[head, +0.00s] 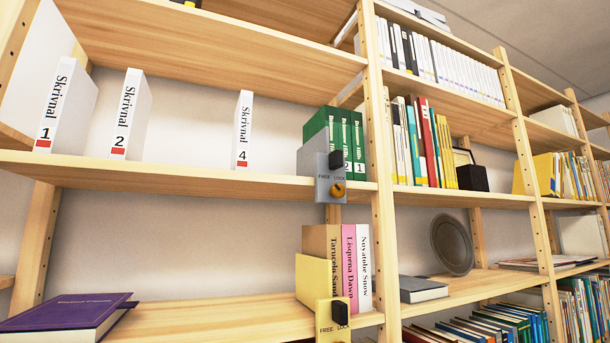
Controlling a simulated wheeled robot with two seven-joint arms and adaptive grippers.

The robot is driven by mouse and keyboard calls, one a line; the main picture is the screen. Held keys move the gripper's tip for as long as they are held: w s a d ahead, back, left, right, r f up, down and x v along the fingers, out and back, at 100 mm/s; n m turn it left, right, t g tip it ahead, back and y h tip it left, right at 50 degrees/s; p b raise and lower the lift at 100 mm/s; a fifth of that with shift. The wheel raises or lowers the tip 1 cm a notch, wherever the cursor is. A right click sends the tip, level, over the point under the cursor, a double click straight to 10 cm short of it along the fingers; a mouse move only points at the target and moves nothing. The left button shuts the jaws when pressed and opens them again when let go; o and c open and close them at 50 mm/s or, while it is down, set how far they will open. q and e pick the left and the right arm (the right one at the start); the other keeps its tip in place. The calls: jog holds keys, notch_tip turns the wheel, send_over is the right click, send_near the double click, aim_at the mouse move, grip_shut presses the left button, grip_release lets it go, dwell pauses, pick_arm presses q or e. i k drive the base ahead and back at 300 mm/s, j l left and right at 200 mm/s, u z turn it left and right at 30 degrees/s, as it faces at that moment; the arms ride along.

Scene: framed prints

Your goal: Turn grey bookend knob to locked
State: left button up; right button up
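The grey bookend (311,160) stands on the middle shelf at its front edge, against the left side of several green books (335,130). Its front plate hangs over the shelf edge and carries a black block (336,160), the words FREE on the left and LOCK on the right, and a round orange-gold knob (338,190) below them. The knob is too small for me to tell which word it points to. Neither of my grippers is in view.
A yellow bookend (311,280) with a similar FREE LOCK plate stands below, beside several upright books. White volumes (128,115) stand on the middle shelf to the left. A purple book (65,312) lies at lower left. A wooden upright (378,170) rises just right of the green books.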

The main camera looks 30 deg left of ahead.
aim_at(337, 191)
jog(key=u, duration=0.85)
jog(key=z, duration=0.15)
jog(key=k+j, duration=0.05)
